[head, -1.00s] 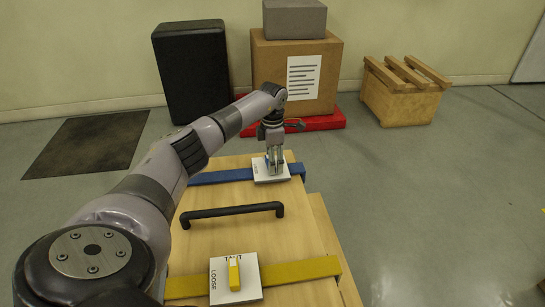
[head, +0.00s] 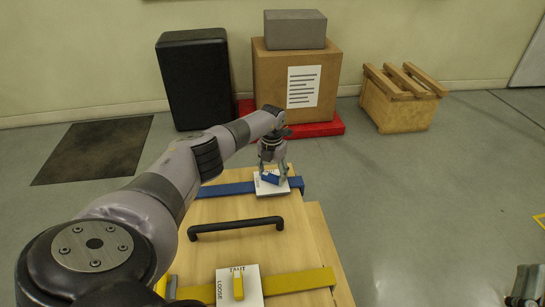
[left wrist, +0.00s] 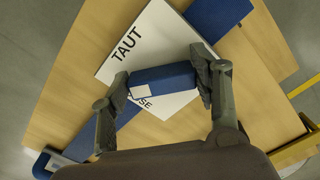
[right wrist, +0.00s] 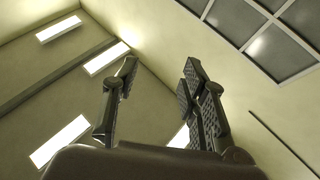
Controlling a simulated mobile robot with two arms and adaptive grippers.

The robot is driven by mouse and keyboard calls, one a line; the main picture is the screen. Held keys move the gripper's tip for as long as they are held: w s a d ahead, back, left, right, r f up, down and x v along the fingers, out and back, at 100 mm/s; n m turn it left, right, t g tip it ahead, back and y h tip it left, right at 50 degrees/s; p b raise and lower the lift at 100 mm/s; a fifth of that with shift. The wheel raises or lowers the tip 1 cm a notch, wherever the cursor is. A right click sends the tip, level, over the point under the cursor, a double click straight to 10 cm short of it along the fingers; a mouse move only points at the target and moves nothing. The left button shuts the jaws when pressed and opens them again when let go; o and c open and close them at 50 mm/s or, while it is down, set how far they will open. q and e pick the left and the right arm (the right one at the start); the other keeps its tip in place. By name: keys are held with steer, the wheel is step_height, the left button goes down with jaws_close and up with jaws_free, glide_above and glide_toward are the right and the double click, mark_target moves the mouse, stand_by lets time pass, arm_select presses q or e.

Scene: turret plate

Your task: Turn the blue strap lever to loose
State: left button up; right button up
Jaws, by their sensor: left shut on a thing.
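The blue strap lever (head: 270,178) sits on a white plate (head: 267,189) on the blue strap, at the far end of the wooden lid. My left gripper (head: 272,173) is shut on it from above. In the left wrist view the lever (left wrist: 165,77) spans between the two fingertips (left wrist: 161,82). Its white-marked end is at the left, partly covering the word LOOSE; the last letters show. TAUT is uncovered above it on the plate (left wrist: 158,35). My right gripper (right wrist: 155,95) is open and empty, away from the lid; part of it shows at the head view's lower right.
A black handle (head: 236,227) rises from the lid's middle. A yellow lever (head: 238,287) on its own plate is at the near end, with a yellow strap (head: 300,282).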

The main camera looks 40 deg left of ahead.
mark_target(271, 174)
arm_select(q)
steer(key=n+p, duration=0.1)
steer(key=n, duration=0.2)
steer(key=shift+a+r, duration=0.15)
steer(key=n+p, duration=0.1)
steer(key=n, duration=0.2)
steer(key=shift+a+n+p, duration=0.1)
steer(key=shift+n+p, duration=0.2)
steer(key=shift+p, duration=0.1)
steer(key=shift+s+n, duration=0.1)
steer(key=shift+n, duration=0.2)
arm_select(e)
step_height(271, 174, down, 15)
steer(key=d+g+h, duration=0.2)
steer(key=g+h, duration=0.1)
steer(key=g, duration=0.6)
steer(key=shift+w, duration=0.25)
steer(key=shift+r, duration=0.1)
arm_select(q)
steer(key=o, duration=1.1)
steer(key=shift+o, duration=0.2)
step_height(271, 174, up, 12)
